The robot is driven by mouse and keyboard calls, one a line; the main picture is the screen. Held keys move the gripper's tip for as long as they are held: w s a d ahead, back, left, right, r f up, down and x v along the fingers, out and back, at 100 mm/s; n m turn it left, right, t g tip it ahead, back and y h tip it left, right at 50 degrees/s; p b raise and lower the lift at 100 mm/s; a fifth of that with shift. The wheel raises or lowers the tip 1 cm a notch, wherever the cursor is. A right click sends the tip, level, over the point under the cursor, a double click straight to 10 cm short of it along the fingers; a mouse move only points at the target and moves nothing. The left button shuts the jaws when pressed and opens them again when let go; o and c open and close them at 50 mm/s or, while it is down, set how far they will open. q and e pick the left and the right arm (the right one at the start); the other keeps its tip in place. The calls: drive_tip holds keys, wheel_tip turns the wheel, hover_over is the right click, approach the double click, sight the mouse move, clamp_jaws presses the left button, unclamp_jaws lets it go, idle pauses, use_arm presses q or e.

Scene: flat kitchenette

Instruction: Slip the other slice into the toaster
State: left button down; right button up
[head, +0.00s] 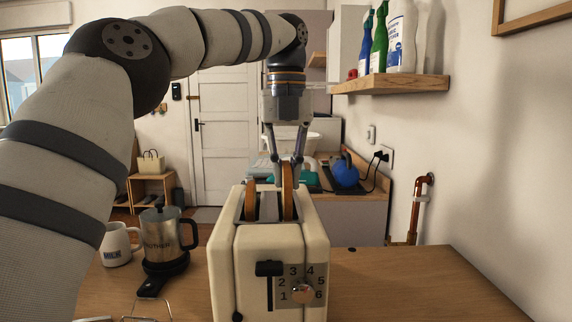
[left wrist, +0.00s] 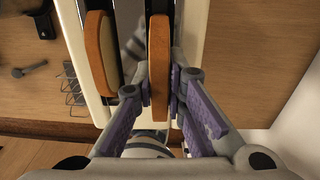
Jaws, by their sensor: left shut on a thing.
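The cream toaster (head: 270,262) stands on the wooden counter with its dial and lever facing me. One bread slice (head: 251,204) sits in its left slot, its upper part sticking out; it also shows in the left wrist view (left wrist: 97,60). My left gripper (head: 287,180) points down over the toaster, shut on the other slice (head: 288,203). In the left wrist view this slice (left wrist: 159,60) is upright between the fingers, in line with the right slot. Its lower edge is hidden, so its depth in the slot cannot be told. My right gripper is not in view.
A white mug (head: 118,246) and a steel pot (head: 160,235) stand left of the toaster. A wire rack (head: 148,308) lies at the counter's front left. The counter (head: 430,285) right of the toaster is clear. A shelf with bottles (head: 390,85) hangs on the right wall.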

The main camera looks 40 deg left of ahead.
use_arm(q)
drive_tip(key=c, duration=1.6)
unclamp_jaws()
drive_tip(key=shift+o, duration=0.2)
